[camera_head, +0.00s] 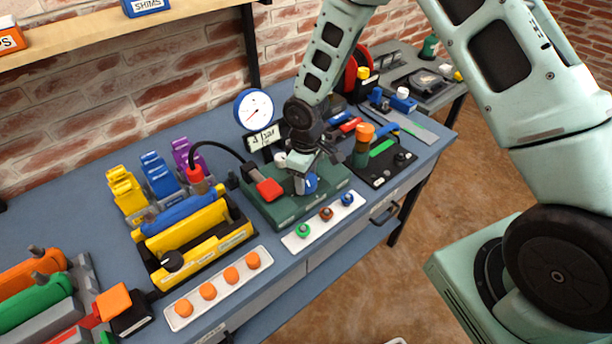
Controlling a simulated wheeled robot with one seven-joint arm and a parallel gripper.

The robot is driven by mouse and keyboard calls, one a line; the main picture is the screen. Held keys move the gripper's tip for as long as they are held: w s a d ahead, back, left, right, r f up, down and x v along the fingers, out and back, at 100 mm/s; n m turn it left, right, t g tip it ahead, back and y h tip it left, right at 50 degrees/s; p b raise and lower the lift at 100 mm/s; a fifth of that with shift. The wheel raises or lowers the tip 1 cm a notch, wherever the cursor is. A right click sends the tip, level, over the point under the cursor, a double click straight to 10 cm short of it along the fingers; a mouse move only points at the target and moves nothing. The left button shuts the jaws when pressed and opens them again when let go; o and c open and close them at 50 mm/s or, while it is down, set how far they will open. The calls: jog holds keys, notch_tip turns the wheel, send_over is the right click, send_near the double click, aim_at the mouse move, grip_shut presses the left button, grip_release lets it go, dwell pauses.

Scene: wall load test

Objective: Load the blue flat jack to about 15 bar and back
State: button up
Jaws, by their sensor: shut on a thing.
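A blue flat jack (182,214) lies in a black and yellow frame (205,255), beside a yellow bar. A black hose (222,146) arches from a red coupling (194,174) near the jack's right end towards a dark green pump block (285,207). A round dial gauge (254,110) with a blue rim stands behind the block, and the sign below it (263,138) reads 4 bar. A red lever or handle (268,189) lies at the block's left. My gripper (306,182) points down over the block, shut on a blue knob (311,183); the fingers partly hide it.
A white tray with several orange discs (231,274) and one with three coloured knobs (325,214) lie along the front edge. Yellow, blue and purple stands (160,175) are behind the frame. A black base with an orange-topped post (361,145) stands right of the block.

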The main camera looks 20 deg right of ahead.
jog(key=shift+n, duration=1.9)
jog(key=o, duration=1)
jog(key=shift+c, duration=0.2)
jog(key=shift+r, duration=0.15)
notch_tip(320, 180, up, 17)
jog(key=b, duration=0.1)
jog(key=shift+r, duration=0.1)
